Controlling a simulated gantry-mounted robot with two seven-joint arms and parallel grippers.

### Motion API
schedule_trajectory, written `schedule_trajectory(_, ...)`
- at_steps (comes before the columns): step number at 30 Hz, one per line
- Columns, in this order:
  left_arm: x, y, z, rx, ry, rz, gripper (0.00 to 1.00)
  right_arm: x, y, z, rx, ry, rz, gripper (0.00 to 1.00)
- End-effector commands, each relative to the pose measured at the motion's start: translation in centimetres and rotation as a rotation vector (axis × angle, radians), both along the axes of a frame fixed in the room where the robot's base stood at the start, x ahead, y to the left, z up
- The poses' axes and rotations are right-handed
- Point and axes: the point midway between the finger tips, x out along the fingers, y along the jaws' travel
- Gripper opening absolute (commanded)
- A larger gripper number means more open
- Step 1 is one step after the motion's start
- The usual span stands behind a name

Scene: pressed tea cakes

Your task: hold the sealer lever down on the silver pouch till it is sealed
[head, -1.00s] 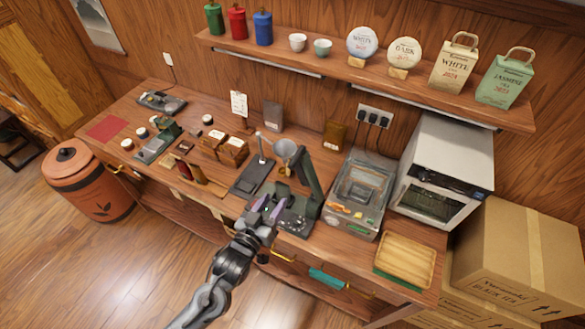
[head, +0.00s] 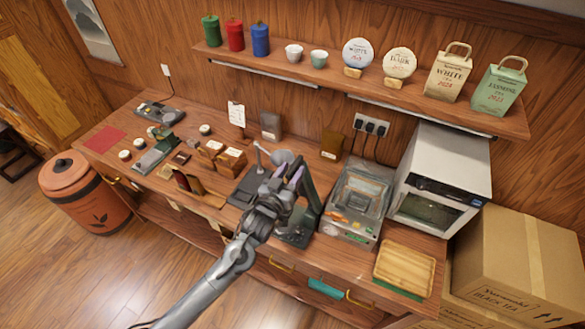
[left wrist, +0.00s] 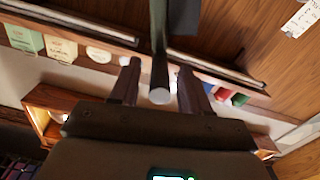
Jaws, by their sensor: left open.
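My left gripper (head: 286,178) is open, reaching over the counter in front of the dark upright lever (head: 312,190) of a black sealer (head: 297,238). In the left wrist view, a dark bar with a pale round end (left wrist: 160,94) shows between the two spread fingers (left wrist: 158,84); I cannot tell if they touch it. My arm hides much of the sealer, and no pouch can be made out on it. A grey-silver pouch (head: 271,126) stands against the back wall. My right gripper is not in view.
Right of the sealer stands a clear-lidded machine (head: 357,203), then a white oven (head: 443,180) and a wooden tray (head: 404,265). A stand on a dark base (head: 247,188) is close on the left. A shelf (head: 330,80) runs above. Cartons (head: 520,260) stand at right.

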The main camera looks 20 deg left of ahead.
Motion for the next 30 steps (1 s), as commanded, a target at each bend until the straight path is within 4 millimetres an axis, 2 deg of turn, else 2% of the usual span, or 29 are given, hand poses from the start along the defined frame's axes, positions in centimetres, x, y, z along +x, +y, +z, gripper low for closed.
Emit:
schedule_trajectory(6, 1.00, -0.12, 0.05, -0.001, -0.001, -0.001, 0.46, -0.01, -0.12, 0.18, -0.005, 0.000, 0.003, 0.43)
schedule_trajectory(14, 1.04, -0.12, 0.00, -0.001, 0.000, -0.001, 0.46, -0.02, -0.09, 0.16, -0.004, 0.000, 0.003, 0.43)
schedule_trajectory(23, 1.02, -0.11, 0.00, 0.000, 0.000, -0.001, 0.00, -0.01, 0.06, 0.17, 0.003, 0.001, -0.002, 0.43)
schedule_trajectory(30, 1.03, -0.07, 0.00, 0.000, 0.000, 0.000, 0.00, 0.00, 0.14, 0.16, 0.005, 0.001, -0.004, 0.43)
